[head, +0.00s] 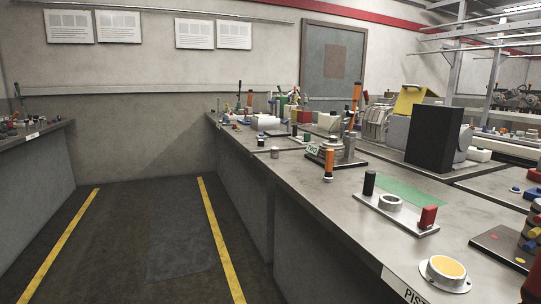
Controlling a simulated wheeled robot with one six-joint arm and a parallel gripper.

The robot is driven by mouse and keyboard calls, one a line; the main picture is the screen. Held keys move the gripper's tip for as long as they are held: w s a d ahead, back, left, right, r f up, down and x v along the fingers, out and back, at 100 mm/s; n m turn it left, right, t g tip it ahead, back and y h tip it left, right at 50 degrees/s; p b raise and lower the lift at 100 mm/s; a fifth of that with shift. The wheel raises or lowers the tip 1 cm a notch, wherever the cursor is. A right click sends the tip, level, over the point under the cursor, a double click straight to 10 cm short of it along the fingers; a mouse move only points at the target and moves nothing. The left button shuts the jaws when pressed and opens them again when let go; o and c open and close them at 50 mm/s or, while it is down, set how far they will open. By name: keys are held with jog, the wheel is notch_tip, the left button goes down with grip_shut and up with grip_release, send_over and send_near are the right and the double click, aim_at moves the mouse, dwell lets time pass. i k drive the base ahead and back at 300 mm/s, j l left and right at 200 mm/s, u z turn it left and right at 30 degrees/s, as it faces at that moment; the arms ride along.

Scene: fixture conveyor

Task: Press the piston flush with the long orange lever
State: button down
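A yellow disc in a pale metal ring (445,271) sits at the front right of the bench, beside a label plate (405,287) whose visible letters read "PIS"; the rest is cut off. I take the yellow disc as the piston; whether it stands proud of its ring is unclear. A tall orange-topped lever (356,98) stands upright farther back, by a round grey stack. My gripper is not in view.
A plate (395,212) with a black post, a ring and a red block lies behind the yellow disc. A black box (433,138) stands farther back. Coloured parts crowd the right edge. Yellow lines (222,240) mark a clear floor aisle left of the bench (300,190).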

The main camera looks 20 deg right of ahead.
aim_at(357, 83)
jog(key=i, duration=0.8)
jog(key=i+l+u, duration=0.1)
jog(key=i, duration=0.7)
jog(key=i+l+z, duration=0.25)
jog(key=i, duration=0.2)
jog(key=i+l+z, duration=0.25)
jog(key=i, duration=0.25)
jog(key=i+l+z, duration=0.15)
jog(key=l, duration=0.2)
